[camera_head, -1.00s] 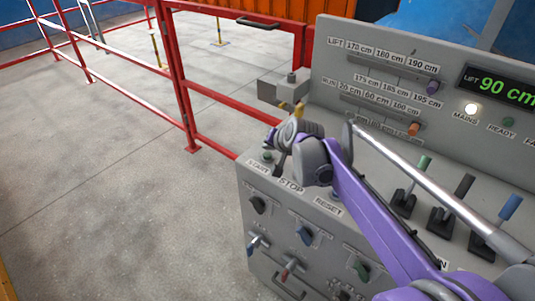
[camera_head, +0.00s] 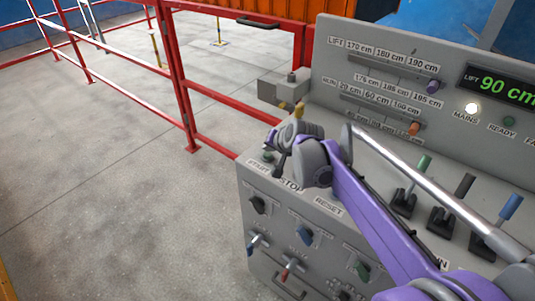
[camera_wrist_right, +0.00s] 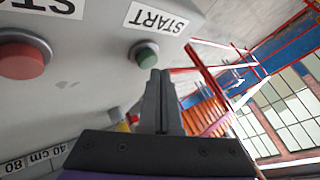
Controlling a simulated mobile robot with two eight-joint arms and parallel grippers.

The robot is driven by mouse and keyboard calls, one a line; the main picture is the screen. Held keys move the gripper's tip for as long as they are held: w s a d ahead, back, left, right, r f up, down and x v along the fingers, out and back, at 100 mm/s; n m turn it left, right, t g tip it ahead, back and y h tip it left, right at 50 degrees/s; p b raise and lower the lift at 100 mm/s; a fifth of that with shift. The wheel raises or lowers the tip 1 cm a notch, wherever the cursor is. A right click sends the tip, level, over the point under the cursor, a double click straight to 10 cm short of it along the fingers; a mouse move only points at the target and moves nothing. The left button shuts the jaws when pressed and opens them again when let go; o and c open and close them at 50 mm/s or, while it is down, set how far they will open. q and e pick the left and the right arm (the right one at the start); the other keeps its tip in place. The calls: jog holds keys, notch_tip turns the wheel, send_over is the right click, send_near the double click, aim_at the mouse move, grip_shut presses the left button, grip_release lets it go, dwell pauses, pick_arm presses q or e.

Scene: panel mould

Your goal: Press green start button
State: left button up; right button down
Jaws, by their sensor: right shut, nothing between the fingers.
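The green start button (camera_wrist_right: 147,54) sits on the grey panel beside the START label (camera_wrist_right: 157,18) in the right wrist view. My right gripper (camera_wrist_right: 161,73) is shut and empty. Its fingertips appear very close to the button's edge in the wrist view; I cannot tell whether they touch it. In the head view the right gripper (camera_head: 279,170) is small and partly hidden by its own wrist. My left gripper is not in view.
A red stop button (camera_wrist_right: 22,60) is left of the green one in the wrist view. Levers (camera_head: 415,180) stand on the panel to the right, below a lit display (camera_head: 500,88). Switches (camera_head: 257,205) line the front face. Red railings (camera_head: 180,80) stand behind.

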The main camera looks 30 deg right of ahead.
aim_at(268, 156)
jog(key=shift+f, duration=0.65)
dwell(0.6)
dwell(0.3)
jog(key=shift+r+p, duration=0.45)
jog(key=shift+r, duration=0.45)
jog(key=shift+r, duration=0.1)
notch_tip(268, 156, up, 5)
jog(key=p, duration=0.3)
jog(key=shift+p, duration=0.3)
